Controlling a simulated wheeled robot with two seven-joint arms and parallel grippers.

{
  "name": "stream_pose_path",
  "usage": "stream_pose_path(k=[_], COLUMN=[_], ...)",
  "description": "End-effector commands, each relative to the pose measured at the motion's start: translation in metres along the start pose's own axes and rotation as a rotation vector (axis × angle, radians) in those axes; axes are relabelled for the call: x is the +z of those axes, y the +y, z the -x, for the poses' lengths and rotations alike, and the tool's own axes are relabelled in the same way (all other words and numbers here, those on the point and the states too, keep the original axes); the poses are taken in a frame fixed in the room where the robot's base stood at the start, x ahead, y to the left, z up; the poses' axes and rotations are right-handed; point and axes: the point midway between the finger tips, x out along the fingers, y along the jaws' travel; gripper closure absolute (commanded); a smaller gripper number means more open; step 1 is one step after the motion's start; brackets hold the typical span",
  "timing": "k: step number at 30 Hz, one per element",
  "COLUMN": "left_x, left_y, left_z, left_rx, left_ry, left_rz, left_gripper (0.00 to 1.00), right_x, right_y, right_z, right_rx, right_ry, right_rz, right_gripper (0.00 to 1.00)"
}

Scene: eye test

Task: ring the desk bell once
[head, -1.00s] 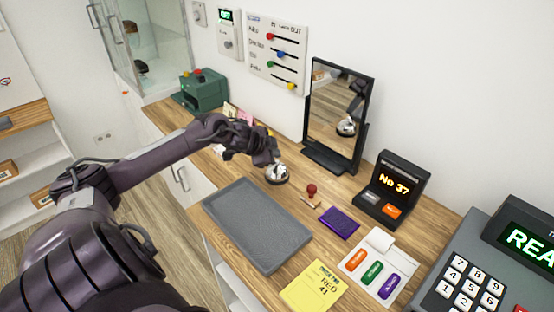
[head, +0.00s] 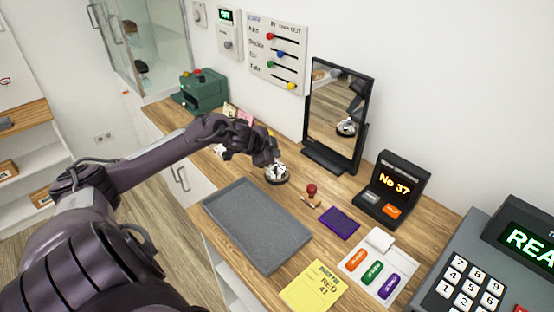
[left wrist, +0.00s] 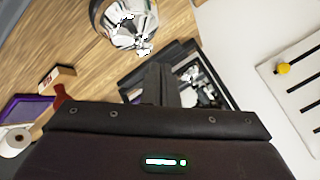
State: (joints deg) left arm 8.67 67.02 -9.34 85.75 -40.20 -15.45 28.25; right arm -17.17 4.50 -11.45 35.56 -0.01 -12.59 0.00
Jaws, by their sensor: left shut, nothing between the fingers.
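The desk bell (head: 277,176) is a silver dome on a dark base, standing on the wooden counter in front of the mirror. It also shows in the left wrist view (left wrist: 124,22) at the top, partly cut off by the frame edge. My left gripper (head: 272,160) is shut and empty, its tips pointing down just above and behind the bell in the head view. In the left wrist view its closed fingers (left wrist: 160,84) appear beside the bell with a gap in the picture. I cannot tell whether they touch its top. My right gripper is not in view.
A black-framed mirror (head: 309,150) stands behind the bell and reflects it. A grey tray (head: 225,213) lies in front. A red-handled stamp (head: 311,191), purple pad (head: 339,222) and number display (head: 396,186) are to the right. A green box (head: 204,92) stands at the far left.

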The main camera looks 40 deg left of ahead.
Motion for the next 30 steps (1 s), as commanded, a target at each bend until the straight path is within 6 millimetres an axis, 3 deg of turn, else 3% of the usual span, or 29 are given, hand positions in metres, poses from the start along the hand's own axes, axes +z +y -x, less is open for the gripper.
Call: stream_pose_path(k=[30], left_x=[0.0044], left_y=[0.0045], left_z=[-0.0058], left_rx=[0.0], left_ry=[0.0], left_rz=[0.0], left_gripper=[1.0], right_x=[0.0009], right_y=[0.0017], right_z=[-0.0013], right_rx=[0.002], right_ry=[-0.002], right_rz=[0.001], right_gripper=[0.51])
